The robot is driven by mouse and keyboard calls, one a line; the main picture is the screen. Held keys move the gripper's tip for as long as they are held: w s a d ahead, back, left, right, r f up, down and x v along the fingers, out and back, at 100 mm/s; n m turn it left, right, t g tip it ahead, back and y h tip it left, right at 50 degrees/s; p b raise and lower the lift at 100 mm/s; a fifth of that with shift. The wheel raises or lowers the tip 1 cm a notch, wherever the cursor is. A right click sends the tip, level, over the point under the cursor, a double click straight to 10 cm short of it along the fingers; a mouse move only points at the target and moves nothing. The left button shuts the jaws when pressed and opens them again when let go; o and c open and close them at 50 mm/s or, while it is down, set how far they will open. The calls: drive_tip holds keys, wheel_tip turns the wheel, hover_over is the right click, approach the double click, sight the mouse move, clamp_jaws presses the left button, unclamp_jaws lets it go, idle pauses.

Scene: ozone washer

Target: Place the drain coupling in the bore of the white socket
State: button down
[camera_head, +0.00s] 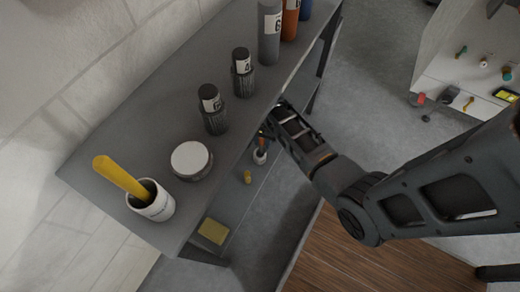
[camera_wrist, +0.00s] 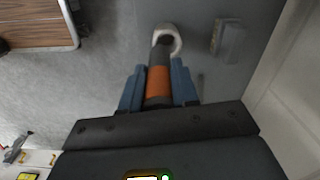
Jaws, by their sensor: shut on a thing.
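The drain coupling is an orange and dark cylinder (camera_wrist: 158,83) between the two blue fingers of my gripper (camera_wrist: 158,90) in the wrist view. My gripper is shut on it. The white socket (camera_wrist: 176,42) is a pale ring just beyond the coupling's far end, which overlaps the ring's opening. I cannot tell how deep the end sits in the bore. In the head view, the white socket (camera_head: 259,158) stands on the lower shelf with the coupling (camera_head: 262,143) just above or in it. My gripper (camera_head: 266,129) is there partly hidden by the upper shelf's edge.
The upper shelf (camera_head: 130,145) overhangs the lower one. It bears a white cup (camera_head: 153,207) with a yellow rod, a white-lidded jar (camera_head: 190,160) and several bottles. A yellow block (camera_head: 213,231) and a small yellow piece (camera_head: 247,177) are on the lower shelf. A grey block (camera_wrist: 229,41) stands right of the socket.

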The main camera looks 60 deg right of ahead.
sight(260, 151)
drive_tip(key=shift+w+f+b, duration=0.2)
drive_tip(key=shift+w+f, duration=0.1)
drive_tip(key=shift+f, duration=0.25)
drive_tip(key=shift+w+f+b, duration=0.15)
drive_tip(key=shift+w+f, duration=0.15)
drive_tip(key=shift+f, duration=0.25)
wheel_tip(260, 151, down, 5)
drive_tip(key=shift+r+b, duration=0.15)
drive_tip(key=shift+b, duration=0.7)
drive_tip(key=shift+f, duration=0.35)
drive_tip(key=shift+s+a+f+b, duration=0.15)
drive_tip(key=shift+f+b, duration=0.25)
drive_tip(key=c, duration=1)
unclamp_jaws()
drive_tip(key=shift+s+f, duration=0.1)
drive_tip(key=shift+c, duration=0.2)
drive_tip(key=shift+o, duration=0.9)
drive_tip(key=shift+r+p, duration=0.3)
drive_tip(key=shift+r, duration=0.15)
drive_tip(key=r+p, duration=0.2)
drive_tip(key=r, duration=0.6)
drive_tip(key=shift+w+r+p, duration=0.1)
drive_tip(key=shift+w+p, duration=0.1)
drive_tip(key=shift+p, duration=0.2)
